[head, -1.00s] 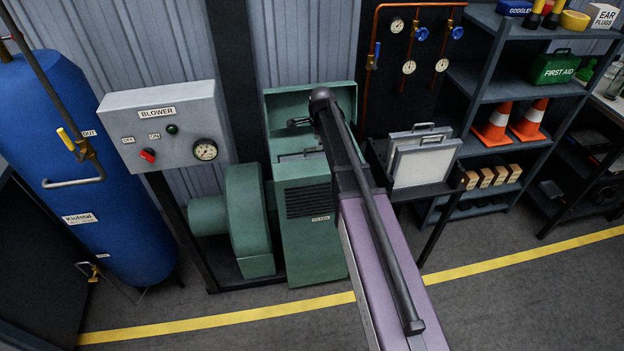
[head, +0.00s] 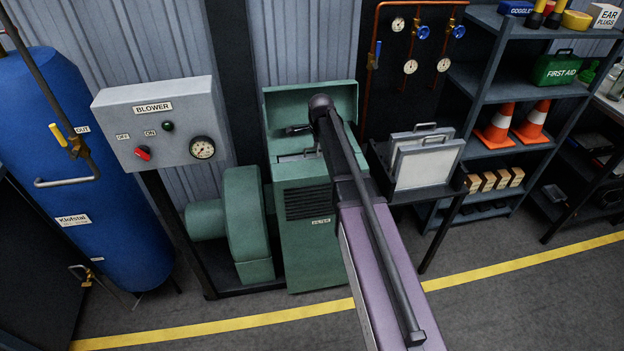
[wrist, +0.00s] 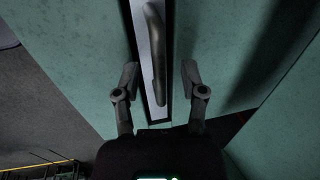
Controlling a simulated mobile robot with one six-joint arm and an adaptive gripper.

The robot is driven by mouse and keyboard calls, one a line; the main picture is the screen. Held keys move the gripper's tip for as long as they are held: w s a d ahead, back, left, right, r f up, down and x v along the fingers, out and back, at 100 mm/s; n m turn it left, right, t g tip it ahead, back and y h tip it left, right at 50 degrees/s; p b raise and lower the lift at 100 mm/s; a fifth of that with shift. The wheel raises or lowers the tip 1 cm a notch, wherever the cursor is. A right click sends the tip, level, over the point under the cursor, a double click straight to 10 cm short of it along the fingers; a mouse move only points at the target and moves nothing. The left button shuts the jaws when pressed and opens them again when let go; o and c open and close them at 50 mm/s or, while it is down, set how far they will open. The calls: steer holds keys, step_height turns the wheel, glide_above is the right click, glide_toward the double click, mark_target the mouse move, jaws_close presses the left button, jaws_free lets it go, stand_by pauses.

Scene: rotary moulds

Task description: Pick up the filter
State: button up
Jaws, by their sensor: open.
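A filter (head: 292,159) sits in the slot at the top of the green filter housing (head: 309,250), with its pale top edge and handle showing. In the wrist view the grey filter handle (wrist: 154,50) runs along the pale filter edge (wrist: 143,45). My gripper (wrist: 160,76) is open. Its two fingers stand on either side of the near part of the handle, with gaps to both sides; I cannot tell the depth. In the head view my arm hides part of the housing opening and most of the gripper. The filter's body is hidden inside the housing.
The housing's raised lid (head: 283,101) stands behind the opening. White framed filters (head: 426,164) stand in a rack to the right. The blower control box (head: 167,125) and a blue tank (head: 75,180) are at the left. The floor in front is clear.

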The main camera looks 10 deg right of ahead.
jaws_close()
steer(key=shift+r, duration=0.2)
stand_by(0.4)
step_height(320, 180, up, 28)
steer(key=p, duration=2.8)
steer(key=shift+f, duration=0.2)
